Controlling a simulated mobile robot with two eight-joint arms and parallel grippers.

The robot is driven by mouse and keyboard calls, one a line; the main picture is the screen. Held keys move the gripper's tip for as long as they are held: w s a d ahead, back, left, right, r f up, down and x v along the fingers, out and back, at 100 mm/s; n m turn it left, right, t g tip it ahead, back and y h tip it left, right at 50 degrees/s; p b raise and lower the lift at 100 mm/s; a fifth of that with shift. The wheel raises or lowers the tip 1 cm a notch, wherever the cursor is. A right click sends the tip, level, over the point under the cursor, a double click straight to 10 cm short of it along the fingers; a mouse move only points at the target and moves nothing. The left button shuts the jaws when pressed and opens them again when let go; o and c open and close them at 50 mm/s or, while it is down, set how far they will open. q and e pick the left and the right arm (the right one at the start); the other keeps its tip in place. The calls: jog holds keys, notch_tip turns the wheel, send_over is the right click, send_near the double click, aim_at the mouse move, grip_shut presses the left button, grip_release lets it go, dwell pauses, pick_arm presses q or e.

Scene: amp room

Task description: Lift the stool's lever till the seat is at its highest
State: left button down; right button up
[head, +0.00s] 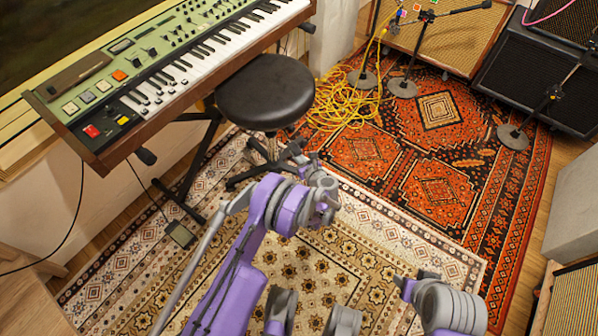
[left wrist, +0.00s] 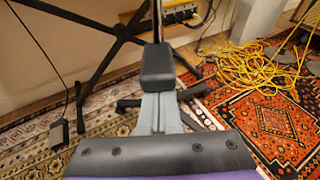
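The stool has a round black seat (head: 265,92) and stands in front of the keyboard, on the patterned rug. Its dark base legs show below the seat, and also in the left wrist view (left wrist: 190,91). I cannot make out the lever; it is hidden or too small. My left gripper (head: 301,154) is just below and to the right of the seat, near the stool's base. In the left wrist view one black finger pad (left wrist: 157,66) hides part of the stool; the finger gap does not show. My right gripper is not in view, only part of that arm.
The green keyboard (head: 165,65) on its black stand overhangs the left side. A pedal (head: 181,235) lies on the floor. Tangled yellow cable (head: 345,98), microphone stand bases (head: 402,87) and amplifiers (head: 535,75) are beyond the stool. The beige rug (head: 375,235) at right is largely clear.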

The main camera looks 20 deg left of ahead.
pick_arm(q)
jog(key=s+d+f+b, duration=0.4)
jog(key=s+d, duration=0.3)
dwell(1.3)
dwell(0.4)
